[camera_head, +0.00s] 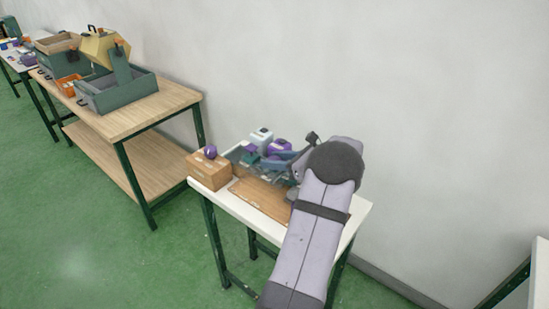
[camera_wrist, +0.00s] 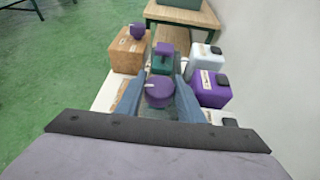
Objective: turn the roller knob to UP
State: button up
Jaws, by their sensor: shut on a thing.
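In the wrist view a round purple knob (camera_wrist: 159,92) with a pale pointer mark sits between the two blue-grey fingers of my gripper (camera_wrist: 160,78). My gripper is shut on this knob. I cannot read any lettering around it, so the pointer's setting is unclear. In the head view my gripper (camera_head: 281,162) is low over the small white table, and my arm hides most of that spot. Another purple knob (camera_wrist: 137,31) is on a brown box (camera_wrist: 128,52), apart from my gripper; the box also shows in the head view (camera_head: 208,173).
Just beyond the fingers is a green block with a purple top (camera_wrist: 163,50). To the right stand a white box (camera_wrist: 205,60) and a purple box (camera_wrist: 210,89), near the wall. A wooden bench (camera_head: 160,108) with grey-green bins stands at the left.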

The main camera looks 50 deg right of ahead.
aim_at(275, 159)
jog(key=shift+n+g+y+p, duration=0.4)
jog(key=shift+n+y, duration=1.6)
jog(key=shift+y, duration=0.3)
jog(key=shift+n+g+y, duration=0.4)
jog(key=shift+n+y, duration=0.3)
jog(key=o, duration=1.1)
jog(key=shift+c, duration=0.2)
jog(key=shift+r, duration=0.1)
notch_tip(275, 159, up, 10)
jog(key=shift+f+b, duration=0.1)
jog(key=shift+b, duration=0.35)
